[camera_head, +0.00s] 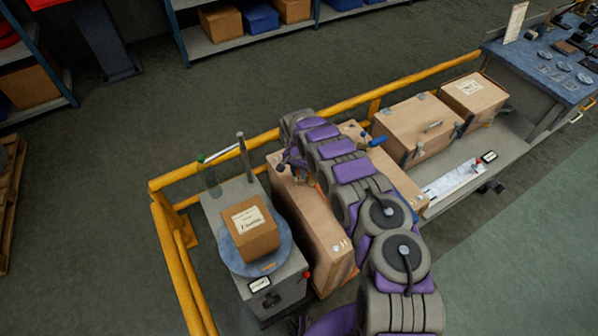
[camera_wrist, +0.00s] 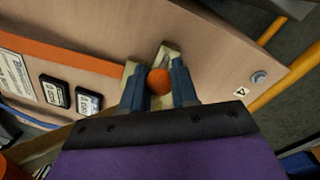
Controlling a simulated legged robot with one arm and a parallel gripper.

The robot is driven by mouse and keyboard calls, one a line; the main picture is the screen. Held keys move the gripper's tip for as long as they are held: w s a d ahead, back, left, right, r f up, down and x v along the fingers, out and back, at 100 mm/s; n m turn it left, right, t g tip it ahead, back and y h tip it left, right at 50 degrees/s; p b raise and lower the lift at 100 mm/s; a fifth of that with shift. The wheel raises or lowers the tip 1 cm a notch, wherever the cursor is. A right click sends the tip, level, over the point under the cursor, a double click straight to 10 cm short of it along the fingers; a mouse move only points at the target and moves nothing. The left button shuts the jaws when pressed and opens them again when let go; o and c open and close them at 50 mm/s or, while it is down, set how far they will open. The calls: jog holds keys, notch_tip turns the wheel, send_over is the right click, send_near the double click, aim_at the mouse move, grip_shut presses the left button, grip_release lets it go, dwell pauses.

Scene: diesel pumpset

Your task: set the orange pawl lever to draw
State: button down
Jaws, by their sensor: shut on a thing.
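In the wrist view my gripper (camera_wrist: 150,68) is shut on the round orange knob of the pawl lever (camera_wrist: 160,82). The knob sits between the two blue fingers with pale tips. The lever's shaft is hidden behind the fingers, so its setting cannot be told. Behind it is a wooden panel (camera_wrist: 205,50) with two small black-framed plates (camera_wrist: 54,92) to the left, their text too small to read. In the head view my arm reaches over a wooden case (camera_head: 318,235), and the lever cannot be made out.
A cardboard box (camera_head: 250,228) sits on a round plate on a grey stand left of the case. A yellow rail (camera_head: 330,108) runs behind and left. Wooden boxes (camera_head: 415,125) and a blue-topped bench (camera_head: 550,60) stand right. Floor beyond the rail is open.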

jog(key=shift+s+d+t+y+p, duration=0.1)
jog(key=shift+s+t+y+p, duration=0.15)
jog(key=shift+p, duration=0.45)
jog(key=shift+d+t, duration=0.1)
jog(key=shift+t, duration=0.25)
jog(key=shift+s+f+y, duration=0.1)
jog(key=shift+y, duration=0.15)
jog(key=c, duration=0.9)
grip_release()
jog(key=r, duration=0.5)
jog(key=r+p, duration=0.1)
jog(key=r, duration=0.5)
jog(key=s+r+p, duration=0.1)
jog(key=r, duration=0.5)
jog(key=shift+a+r, duration=0.15)
jog(key=shift+a, duration=0.1)
